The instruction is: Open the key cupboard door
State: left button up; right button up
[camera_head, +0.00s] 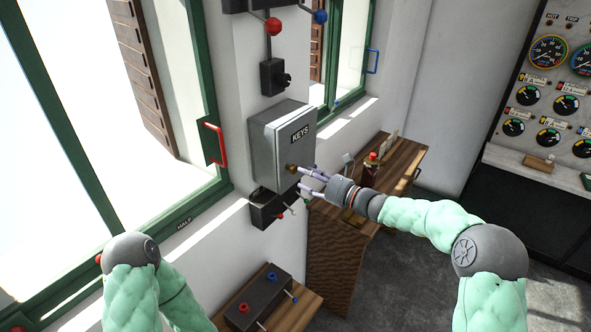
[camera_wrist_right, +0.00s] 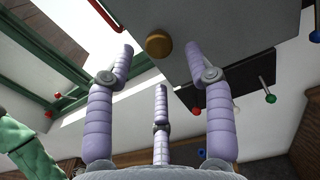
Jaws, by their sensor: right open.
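The key cupboard (camera_head: 281,146) is a grey metal box on the white wall, with a black KEYS label on its door (camera_head: 296,150). The door looks shut. A round brass knob (camera_head: 291,168) sits low on the door; it also shows in the right wrist view (camera_wrist_right: 158,45). My right gripper (camera_head: 306,178) is open, its lilac fingers close to the knob. In the right wrist view the fingers (camera_wrist_right: 158,75) stand on either side below the knob, apart from it. My left arm (camera_head: 132,285) shows at lower left, but its gripper is not in view.
A black switch box (camera_head: 270,208) with small levers is just below the cupboard, and another black box (camera_head: 273,77) is above. A green window frame with a red handle (camera_head: 216,144) is at left. A wooden desk (camera_head: 345,235) stands to the right.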

aim_at(295, 171)
jog(key=shift+p+x, duration=0.35)
jog(key=shift+x, duration=1.85)
jog(key=shift+d, duration=0.1)
grip_shut()
